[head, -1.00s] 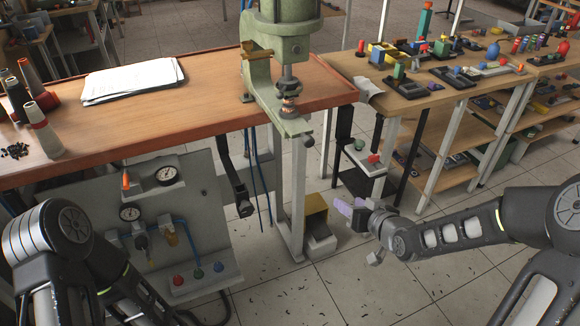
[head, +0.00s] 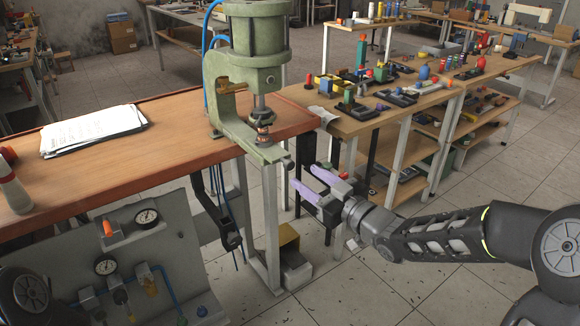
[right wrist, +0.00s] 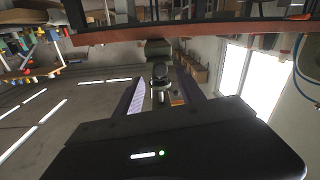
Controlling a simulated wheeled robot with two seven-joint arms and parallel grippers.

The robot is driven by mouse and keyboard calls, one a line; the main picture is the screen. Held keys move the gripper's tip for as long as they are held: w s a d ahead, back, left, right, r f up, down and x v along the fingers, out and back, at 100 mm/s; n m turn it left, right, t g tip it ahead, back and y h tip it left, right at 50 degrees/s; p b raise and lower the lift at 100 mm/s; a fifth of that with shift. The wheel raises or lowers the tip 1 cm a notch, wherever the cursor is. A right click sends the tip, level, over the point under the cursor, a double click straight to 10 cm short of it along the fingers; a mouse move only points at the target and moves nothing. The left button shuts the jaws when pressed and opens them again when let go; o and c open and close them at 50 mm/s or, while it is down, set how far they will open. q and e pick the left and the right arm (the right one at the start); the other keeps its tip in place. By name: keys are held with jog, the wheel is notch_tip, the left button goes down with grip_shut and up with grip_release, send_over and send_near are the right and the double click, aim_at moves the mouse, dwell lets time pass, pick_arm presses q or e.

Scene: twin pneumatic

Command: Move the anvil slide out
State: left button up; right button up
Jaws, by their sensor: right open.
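The green pneumatic press (head: 258,60) stands at the right end of the wooden bench. Its lower arm reaches toward me and ends in a small dark knob (head: 288,164). I cannot clearly tell the anvil slide from the rest of this lower arm. My right gripper (head: 309,182), with purple finger pads, is open and empty just right of and below the arm's end, apart from it in the head view. In the right wrist view, which looks upside down, a dark rounded part (right wrist: 160,74) shows between the open fingers. My left gripper is out of view.
The wooden bench (head: 130,165) carries a stack of paper (head: 92,130). A gauge panel (head: 140,262) hangs below its front. A side table (head: 400,104) holds many coloured parts.

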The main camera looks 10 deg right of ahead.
aim_at(291, 167)
jog(key=x, duration=0.7)
jog(key=shift+w+a, duration=0.1)
jog(key=shift+w, duration=0.05)
jog(key=shift+c, duration=0.6)
grip_shut()
dwell(0.6)
